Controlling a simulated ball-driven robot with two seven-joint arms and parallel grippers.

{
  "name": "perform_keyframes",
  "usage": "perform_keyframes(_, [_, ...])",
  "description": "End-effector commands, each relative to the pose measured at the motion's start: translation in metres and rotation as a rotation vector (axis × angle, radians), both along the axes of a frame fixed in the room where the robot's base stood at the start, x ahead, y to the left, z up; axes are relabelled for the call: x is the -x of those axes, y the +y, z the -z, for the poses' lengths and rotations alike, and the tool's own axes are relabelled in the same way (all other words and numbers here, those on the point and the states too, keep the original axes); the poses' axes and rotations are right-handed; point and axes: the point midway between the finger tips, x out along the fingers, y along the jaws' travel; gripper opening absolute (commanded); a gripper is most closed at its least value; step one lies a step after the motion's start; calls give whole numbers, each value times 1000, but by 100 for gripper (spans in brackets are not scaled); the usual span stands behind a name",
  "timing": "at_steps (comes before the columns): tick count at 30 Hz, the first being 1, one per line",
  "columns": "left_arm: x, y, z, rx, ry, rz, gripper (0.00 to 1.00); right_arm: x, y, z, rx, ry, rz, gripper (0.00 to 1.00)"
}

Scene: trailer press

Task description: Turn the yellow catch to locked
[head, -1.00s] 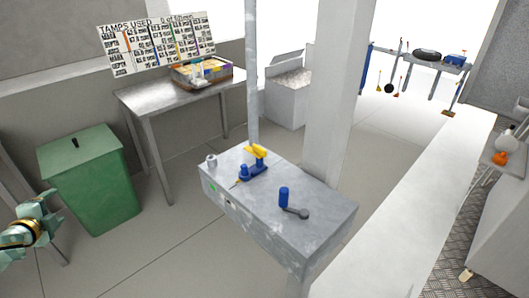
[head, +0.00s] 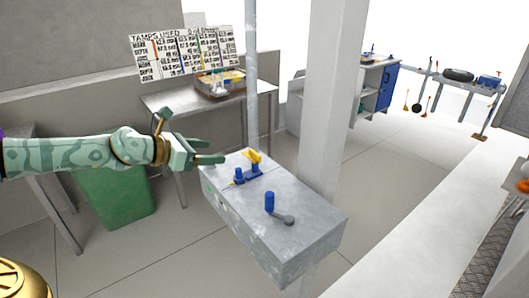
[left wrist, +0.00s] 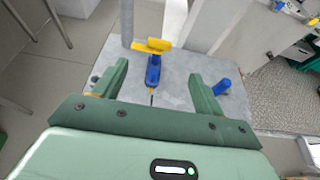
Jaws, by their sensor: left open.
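The yellow catch (head: 254,156) sits on a blue mount near the far edge of the grey metal box top (head: 310,212). In the left wrist view the yellow catch (left wrist: 152,45) lies crosswise at the far end of the blue part (left wrist: 153,72). My left gripper (head: 215,151) is open and empty, just left of the catch in the head view. In the left wrist view its two fingers (left wrist: 160,82) stand apart, with the blue part between and beyond them. Contact is not visible. My right gripper is not in view.
A blue upright knob with a grey lever (head: 270,202) stands on the same box top. A grey post (head: 251,80) rises behind the catch. A green bin (head: 115,205) and a metal table with a tray (head: 220,84) stand behind my left arm.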

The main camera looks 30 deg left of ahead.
Motion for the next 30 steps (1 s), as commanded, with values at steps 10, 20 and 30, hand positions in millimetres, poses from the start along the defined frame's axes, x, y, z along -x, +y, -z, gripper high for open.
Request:
perform_keyframes(10, [-62, -27, 22, 6, -4, 1, 71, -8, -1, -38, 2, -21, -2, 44])
perform_keyframes(20, [-122, -51, 55, 3, -1, -1, 71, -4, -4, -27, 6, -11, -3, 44])
perform_keyframes(30, [-136, -56, 60, 3, 0, -2, 71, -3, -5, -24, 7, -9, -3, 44])
